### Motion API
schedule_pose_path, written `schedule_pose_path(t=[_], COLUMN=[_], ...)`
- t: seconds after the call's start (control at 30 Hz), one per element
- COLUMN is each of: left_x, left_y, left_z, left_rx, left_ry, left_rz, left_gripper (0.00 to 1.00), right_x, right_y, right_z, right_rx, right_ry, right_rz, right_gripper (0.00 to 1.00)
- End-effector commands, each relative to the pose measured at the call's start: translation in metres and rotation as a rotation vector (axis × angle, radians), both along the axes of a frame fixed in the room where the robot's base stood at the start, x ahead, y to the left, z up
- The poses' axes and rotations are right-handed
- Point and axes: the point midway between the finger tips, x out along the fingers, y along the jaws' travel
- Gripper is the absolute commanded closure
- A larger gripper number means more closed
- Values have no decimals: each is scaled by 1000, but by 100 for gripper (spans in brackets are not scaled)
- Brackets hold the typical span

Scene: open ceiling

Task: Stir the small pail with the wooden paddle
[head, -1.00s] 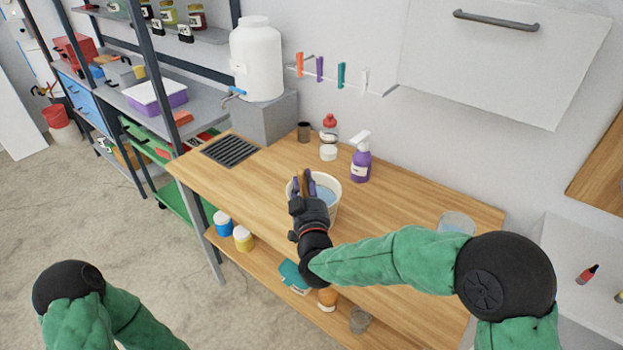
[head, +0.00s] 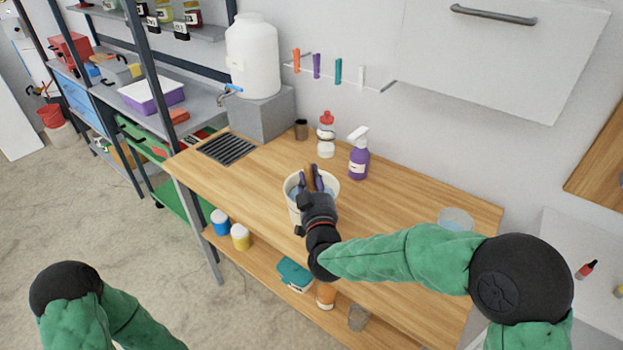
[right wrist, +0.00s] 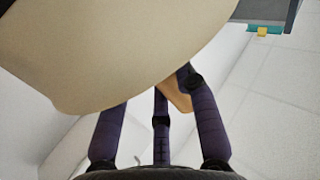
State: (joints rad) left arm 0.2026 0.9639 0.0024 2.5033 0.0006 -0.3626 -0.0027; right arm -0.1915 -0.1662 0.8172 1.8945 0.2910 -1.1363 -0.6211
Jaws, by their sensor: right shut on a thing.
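The small pail (head: 292,207) is cream-white with bluish contents and stands upright on the wooden workbench (head: 400,230). My right gripper (head: 312,183) is over the pail, its dark purple fingers shut on the brown wooden paddle (head: 310,176). The paddle's lower end is hidden by the gripper and pail. In the right wrist view the paddle (right wrist: 178,95) shows as a tan piece between the fingers; a large pale beige surface fills the upper left, and I cannot tell what it is. My left arm is at lower left; its gripper is out of view.
A purple spray bottle (head: 358,158), a red-capped bottle (head: 326,130) and a dark cup (head: 301,130) stand behind the pail. A clear bowl (head: 456,219) is at the right. A white tank (head: 254,60) stands on a grey block.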

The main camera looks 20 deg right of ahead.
Motion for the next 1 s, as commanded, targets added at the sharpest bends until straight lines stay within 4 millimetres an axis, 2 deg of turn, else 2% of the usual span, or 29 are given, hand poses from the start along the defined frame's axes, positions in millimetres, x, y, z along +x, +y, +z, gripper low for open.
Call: schedule_pose_path(t=[1.0], left_x=[0], left_y=[0], left_z=[50], left_rx=[0], left_ry=[0], left_rz=[0], left_gripper=[60], right_x=[0], right_y=[0], right_z=[72], right_rx=[1], right_ry=[-1], right_rz=[0], right_gripper=[100])
